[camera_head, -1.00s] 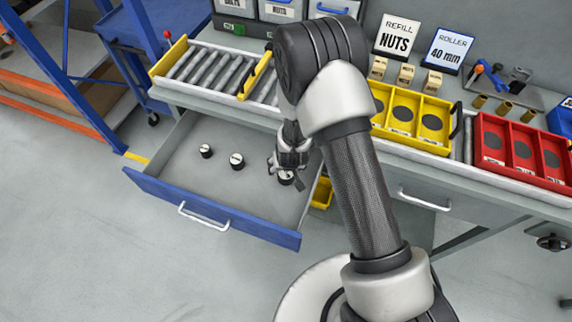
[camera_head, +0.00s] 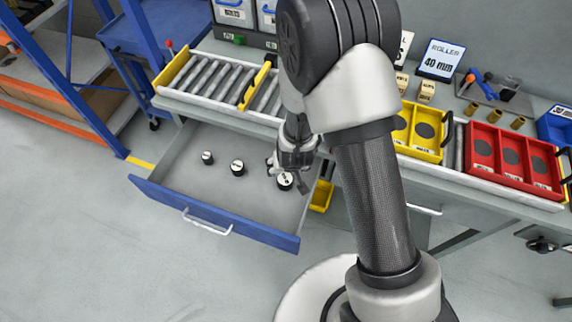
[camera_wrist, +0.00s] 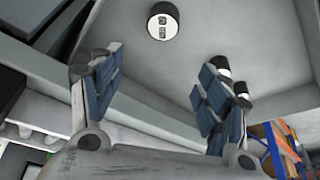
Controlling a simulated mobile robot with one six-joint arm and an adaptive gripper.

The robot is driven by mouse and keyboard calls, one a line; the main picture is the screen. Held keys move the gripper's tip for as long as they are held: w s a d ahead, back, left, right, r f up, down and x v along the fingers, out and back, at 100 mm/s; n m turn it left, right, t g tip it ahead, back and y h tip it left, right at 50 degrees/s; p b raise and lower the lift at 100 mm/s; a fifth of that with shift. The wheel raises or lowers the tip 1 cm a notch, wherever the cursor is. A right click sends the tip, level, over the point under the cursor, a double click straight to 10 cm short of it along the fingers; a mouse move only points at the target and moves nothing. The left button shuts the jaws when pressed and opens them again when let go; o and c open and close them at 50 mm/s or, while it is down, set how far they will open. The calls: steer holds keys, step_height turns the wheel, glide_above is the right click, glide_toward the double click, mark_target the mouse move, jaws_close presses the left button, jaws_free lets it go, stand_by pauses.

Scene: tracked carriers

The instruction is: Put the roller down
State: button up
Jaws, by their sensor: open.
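Three short dark rollers with white labelled tops stand in the open blue-fronted drawer (camera_head: 218,212): a left one (camera_head: 207,157), a middle one (camera_head: 237,167) and a right one (camera_head: 285,181). My gripper (camera_head: 290,178) is above and beside the right roller, partly overlapping it in the head view. In the wrist view my gripper (camera_wrist: 160,64) is open, its blue-padded fingers wide apart with nothing between them. One roller (camera_wrist: 163,21) stands upright on the drawer floor beyond the fingertips, apart from them. The other two show partly behind the right finger.
The bench above the drawer carries a roller track (camera_head: 212,78), a yellow bin (camera_head: 422,130), a red bin (camera_head: 512,155) and a "ROLLER 40 mm" sign (camera_head: 441,59). A small yellow bin (camera_head: 321,196) is right of the drawer. The drawer's left floor has free room.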

steer(key=s+d+r, duration=0.2)
steer(key=r, duration=0.6)
steer(key=s+d+r, duration=0.2)
steer(key=r, duration=0.6)
steer(key=s+d+r, duration=0.2)
steer(key=r, duration=0.7)
steer(key=s+d+r+m, duration=0.1)
steer(key=s+d+r, duration=0.3)
steer(key=s, duration=0.4)
steer(key=s+d+r+m, duration=0.1)
steer(key=s+d+r, duration=0.3)
steer(key=s, duration=0.3)
steer(key=shift+s+r+h, duration=0.4)
steer(key=shift+r, duration=0.35)
